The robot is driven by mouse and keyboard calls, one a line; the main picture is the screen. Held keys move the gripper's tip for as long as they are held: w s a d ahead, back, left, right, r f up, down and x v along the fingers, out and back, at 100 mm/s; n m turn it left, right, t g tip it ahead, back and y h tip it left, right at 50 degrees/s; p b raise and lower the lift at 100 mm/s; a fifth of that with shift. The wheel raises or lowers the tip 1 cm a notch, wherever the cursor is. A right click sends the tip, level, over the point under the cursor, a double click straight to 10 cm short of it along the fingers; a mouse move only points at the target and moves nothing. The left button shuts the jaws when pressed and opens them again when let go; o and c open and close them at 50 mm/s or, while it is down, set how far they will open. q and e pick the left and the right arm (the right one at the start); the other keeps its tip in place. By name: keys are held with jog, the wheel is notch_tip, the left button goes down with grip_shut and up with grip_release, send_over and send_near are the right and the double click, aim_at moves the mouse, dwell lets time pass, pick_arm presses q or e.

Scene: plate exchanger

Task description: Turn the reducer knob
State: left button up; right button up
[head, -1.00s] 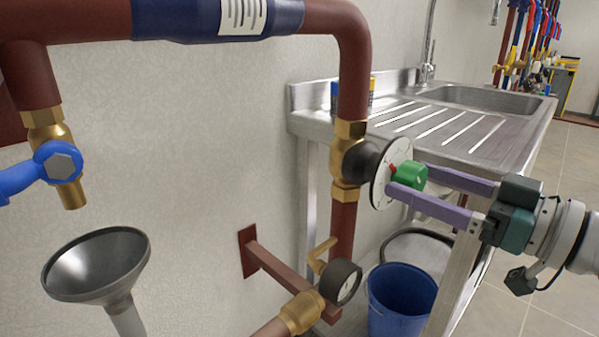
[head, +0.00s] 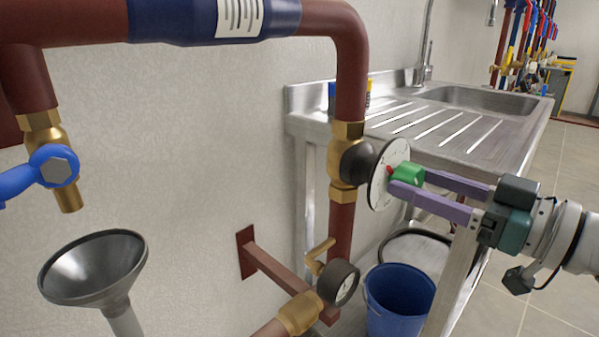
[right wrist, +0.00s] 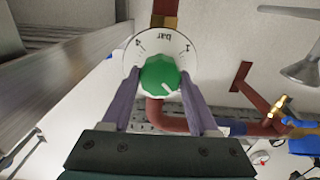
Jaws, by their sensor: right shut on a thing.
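The green reducer knob (head: 408,176) sits at the centre of a round white dial (head: 384,172) on the brass valve of the vertical red pipe. My left gripper is not in view.
A steel sink (head: 450,125) stands behind the dial at the right. A blue bucket (head: 398,300) is below. A small pressure gauge (head: 340,283) sits on the lower pipe. A metal funnel (head: 92,268) and a blue-handled tap (head: 55,166) are at the left.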

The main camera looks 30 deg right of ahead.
jog(key=n+p, duration=0.1)
jog(key=n, duration=0.3)
jog(key=shift+r+p, duration=0.1)
jog(key=shift+p, duration=0.2)
jog(key=n, duration=0.4)
jog(key=shift+a+n+p, duration=0.1)
jog(key=shift+n+p, duration=0.2)
jog(key=shift+p, duration=0.1)
jog(key=n, duration=0.4)
jog(key=shift+n, duration=0.3)
jog(key=shift+f+n, duration=0.2)
jog(key=shift+n, duration=2.1)
jog(key=o, duration=1.4)
jog(key=v, duration=1)
